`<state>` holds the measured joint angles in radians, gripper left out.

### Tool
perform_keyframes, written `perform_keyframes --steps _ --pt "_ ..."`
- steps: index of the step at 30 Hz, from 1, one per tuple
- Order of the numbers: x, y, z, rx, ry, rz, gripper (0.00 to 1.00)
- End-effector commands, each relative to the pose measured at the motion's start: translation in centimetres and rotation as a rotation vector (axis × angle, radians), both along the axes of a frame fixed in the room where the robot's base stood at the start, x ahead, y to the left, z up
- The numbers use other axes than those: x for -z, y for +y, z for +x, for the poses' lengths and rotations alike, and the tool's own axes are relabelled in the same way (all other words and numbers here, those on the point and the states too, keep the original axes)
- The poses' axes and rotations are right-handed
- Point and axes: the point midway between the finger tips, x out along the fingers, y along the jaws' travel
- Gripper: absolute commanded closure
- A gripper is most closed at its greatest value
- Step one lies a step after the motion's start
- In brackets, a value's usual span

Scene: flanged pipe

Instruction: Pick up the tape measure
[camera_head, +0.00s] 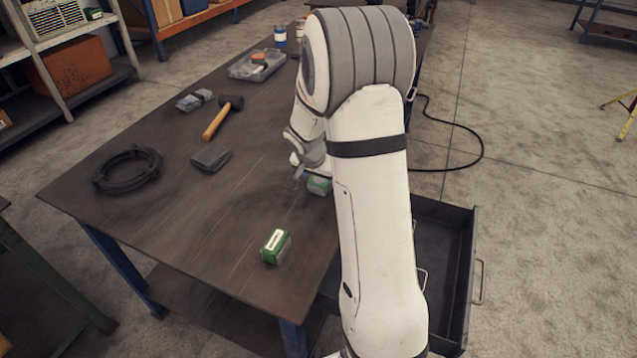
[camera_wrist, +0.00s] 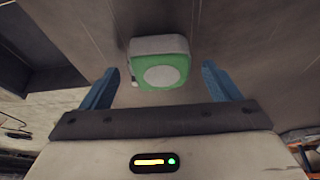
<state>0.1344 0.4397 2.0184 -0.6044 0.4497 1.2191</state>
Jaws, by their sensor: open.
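The tape measure (camera_wrist: 160,68) is green with a grey-white top and a round pale label. In the wrist view it lies ahead of my gripper (camera_wrist: 161,73), between the lines of the two blue fingers, with clear gaps on both sides. The fingers are open and hold nothing. In the head view the tape measure (camera_head: 319,186) lies on the dark table (camera_head: 215,235), partly hidden by my arm. My gripper (camera_head: 298,174) is close beside it there, and its fingers are hard to make out.
A green-and-white block (camera_head: 276,246) stands nearer the table's front edge. A black cable coil (camera_head: 127,170), a dark flat block (camera_head: 211,158), a mallet (camera_head: 218,118) and a grey tray (camera_head: 257,66) lie farther left and back. An open drawer (camera_head: 440,275) juts out at right.

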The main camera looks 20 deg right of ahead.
Motion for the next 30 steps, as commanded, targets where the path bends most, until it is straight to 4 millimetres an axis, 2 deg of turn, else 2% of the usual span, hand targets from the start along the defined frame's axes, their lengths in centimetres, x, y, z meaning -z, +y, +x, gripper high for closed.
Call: perform_keyframes --steps 6,26,30 --pt "0.06 0.01 0.05 0.000 -0.001 0.000 0.16" --pt "0.04 0.10 0.05 -0.001 -0.001 0.000 0.70" --pt "-0.01 0.10 0.07 -0.002 -0.002 0.000 0.72"
